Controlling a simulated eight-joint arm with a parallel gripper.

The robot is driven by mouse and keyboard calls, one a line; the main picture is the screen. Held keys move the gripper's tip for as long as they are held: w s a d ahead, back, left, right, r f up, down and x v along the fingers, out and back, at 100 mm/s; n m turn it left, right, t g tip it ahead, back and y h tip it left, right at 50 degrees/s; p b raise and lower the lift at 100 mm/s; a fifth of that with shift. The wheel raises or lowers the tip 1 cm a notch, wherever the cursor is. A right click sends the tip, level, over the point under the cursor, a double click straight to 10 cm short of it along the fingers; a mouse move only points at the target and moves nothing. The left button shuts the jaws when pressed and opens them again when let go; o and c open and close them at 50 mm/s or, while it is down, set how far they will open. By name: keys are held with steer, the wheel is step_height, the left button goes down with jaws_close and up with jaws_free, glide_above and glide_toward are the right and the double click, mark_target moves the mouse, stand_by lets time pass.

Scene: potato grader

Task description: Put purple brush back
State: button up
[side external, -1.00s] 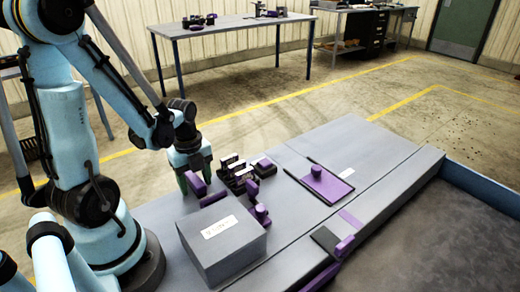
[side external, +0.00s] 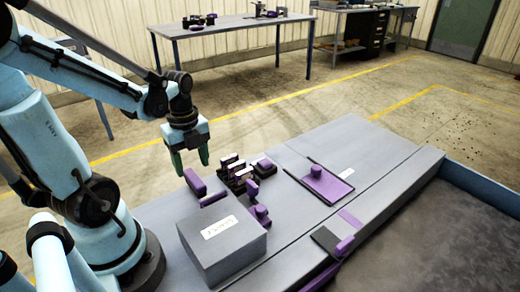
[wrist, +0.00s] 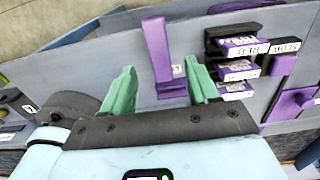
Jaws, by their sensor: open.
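A purple block-like piece, which looks like the purple brush (side external: 195,182), stands on the grey bench top at its left edge. My gripper (side external: 191,167) is open and empty just above it, with green fingers pointing down. In the wrist view the purple piece (wrist: 157,52) shows between and beyond the two open green fingers of my gripper (wrist: 163,75), apart from them as far as I can tell. A small white label lies beside it. Whether it has bristles, and any holder under it, I cannot make out.
Black holders with purple labelled parts (side external: 238,173) stand close to its right. A grey box (side external: 222,240) with a white label is nearer the camera. A purple plate with a knob (side external: 325,183) lies further right. Bare bench top lies between these groups.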

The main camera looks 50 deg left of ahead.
mark_target(194, 178)
steer(key=shift+r, duration=3.05)
steer(key=w+d+n+t, duration=0.3)
steer(key=d+n, duration=0.3)
steer(key=n, duration=0.3)
steer(key=w+d+r+n+t, duration=0.1)
steer(key=w+d+n+t, duration=0.3)
steer(key=d+n, duration=0.3)
steer(key=shift+r+n, duration=0.2)
steer(key=shift+n, duration=0.8)
